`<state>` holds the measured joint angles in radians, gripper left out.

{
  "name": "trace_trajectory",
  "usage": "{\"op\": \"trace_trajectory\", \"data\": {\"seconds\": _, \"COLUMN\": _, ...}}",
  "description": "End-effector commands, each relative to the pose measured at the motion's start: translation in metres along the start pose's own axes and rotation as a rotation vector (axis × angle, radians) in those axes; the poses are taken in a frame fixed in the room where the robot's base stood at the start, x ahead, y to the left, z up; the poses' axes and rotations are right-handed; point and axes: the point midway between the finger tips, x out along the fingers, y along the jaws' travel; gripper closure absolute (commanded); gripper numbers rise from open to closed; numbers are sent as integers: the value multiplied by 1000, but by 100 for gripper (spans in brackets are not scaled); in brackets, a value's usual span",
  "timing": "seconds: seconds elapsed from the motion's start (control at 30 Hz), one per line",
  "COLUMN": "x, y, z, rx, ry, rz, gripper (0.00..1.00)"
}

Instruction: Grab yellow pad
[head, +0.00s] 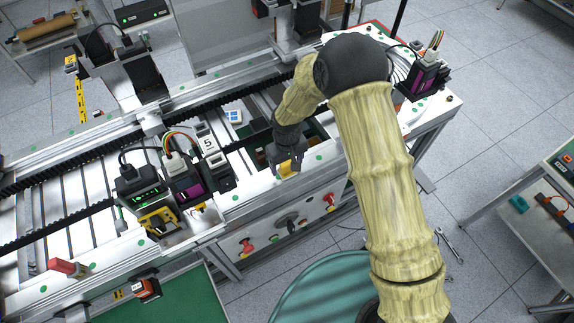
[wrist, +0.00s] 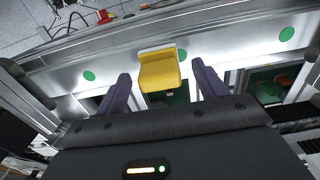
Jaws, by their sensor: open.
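The yellow pad (wrist: 160,72) shows in the wrist view, a small block with a rounded front near a silver rail edge. My gripper (wrist: 160,90) is open, with one purple-grey finger on each side of the pad and a visible gap on both sides. The fingertips reach about the pad's lower half in the picture. In the head view the pad (head: 285,168) shows as a small yellow patch beside my gripper (head: 287,165), at the frame's front edge. My gripper partly hides it there.
The silver frame (head: 250,197) runs across the head view. A black device with green lights (head: 140,185) and a purple-fronted module (head: 187,190) stand left of my gripper. A red button (head: 246,246) and knobs sit on the front panel. A green opening shows below the pad.

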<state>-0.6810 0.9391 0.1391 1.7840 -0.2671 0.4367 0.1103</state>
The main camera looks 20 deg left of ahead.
Motion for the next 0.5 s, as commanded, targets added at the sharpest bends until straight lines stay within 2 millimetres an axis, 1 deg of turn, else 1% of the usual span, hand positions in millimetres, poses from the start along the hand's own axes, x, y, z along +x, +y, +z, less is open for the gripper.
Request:
{"op": "trace_trajectory", "data": {"seconds": 0.1, "x": 12, "y": 0, "z": 1, "rx": -1, "ry": -3, "rz": 0, "gripper": 29}}
{"op": "trace_trajectory", "data": {"seconds": 0.2, "x": 17, "y": 0, "z": 0, "rx": -1, "ry": 0, "rz": 1, "gripper": 29}}
{"op": "trace_trajectory", "data": {"seconds": 0.5, "x": 18, "y": 0, "z": 0, "rx": 0, "ry": 0, "rz": 1, "gripper": 29}}
